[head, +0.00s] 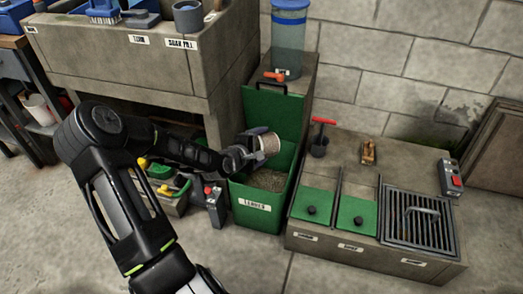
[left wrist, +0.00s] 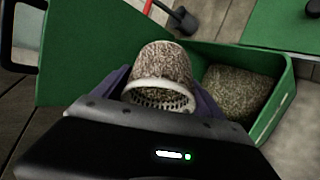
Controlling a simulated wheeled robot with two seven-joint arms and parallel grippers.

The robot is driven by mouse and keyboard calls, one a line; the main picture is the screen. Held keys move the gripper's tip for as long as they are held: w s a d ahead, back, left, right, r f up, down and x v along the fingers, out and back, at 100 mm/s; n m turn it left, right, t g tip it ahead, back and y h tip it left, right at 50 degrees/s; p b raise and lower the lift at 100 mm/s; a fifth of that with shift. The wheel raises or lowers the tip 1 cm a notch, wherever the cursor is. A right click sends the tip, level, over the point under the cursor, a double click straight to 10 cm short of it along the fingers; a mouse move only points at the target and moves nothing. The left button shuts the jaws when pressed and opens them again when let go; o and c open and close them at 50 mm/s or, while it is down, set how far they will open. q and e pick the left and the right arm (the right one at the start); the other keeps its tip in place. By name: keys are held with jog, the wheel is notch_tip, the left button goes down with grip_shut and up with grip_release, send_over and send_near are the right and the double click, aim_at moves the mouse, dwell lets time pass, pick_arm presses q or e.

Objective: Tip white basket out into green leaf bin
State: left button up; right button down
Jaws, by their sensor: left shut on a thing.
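My left gripper (head: 257,142) is shut on the basket (head: 271,144), which has a white rim and a speckled brown body. In the left wrist view the basket (left wrist: 162,68) sits between my two fingers, its white slotted rim end toward the camera. It looks tilted over on its side; how much is inside I cannot tell. It is held above the green leaf bin (head: 256,212), labelled LEAVES, whose lid stands open at the back. Speckled brown leaf matter lies inside the bin, also seen beside the basket in the left wrist view (left wrist: 240,92). My right gripper is not in view.
A concrete block with green panels (head: 313,203) and a metal grate (head: 420,220) stands right of the bin. A concrete bench (head: 120,55) is at the upper left. Toolboxes and a grey box (head: 216,207) crowd the bin's left. Floor in front is clear.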

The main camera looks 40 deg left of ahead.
pick_arm(q)
jog(key=shift+s+a+f+n+t+b, duration=0.15)
jog(key=shift+f+n+t+b, duration=0.25)
jog(key=shift+f+b, duration=0.45)
jog(key=shift+r+t, duration=0.4)
jog(key=shift+t, duration=0.3)
jog(key=t+b, duration=0.1)
jog(key=b, duration=0.1)
jog(key=n+t+b, duration=0.1)
jog(key=t+b, duration=0.1)
jog(key=shift+f+n, duration=0.2)
jog(key=shift+n, duration=0.1)
jog(key=shift+r+n+t+b, duration=0.1)
jog(key=shift+n+t+b, duration=0.2)
jog(key=shift+t+b, duration=0.25)
jog(key=shift+r+t+p, duration=0.25)
jog(key=shift+p, duration=0.2)
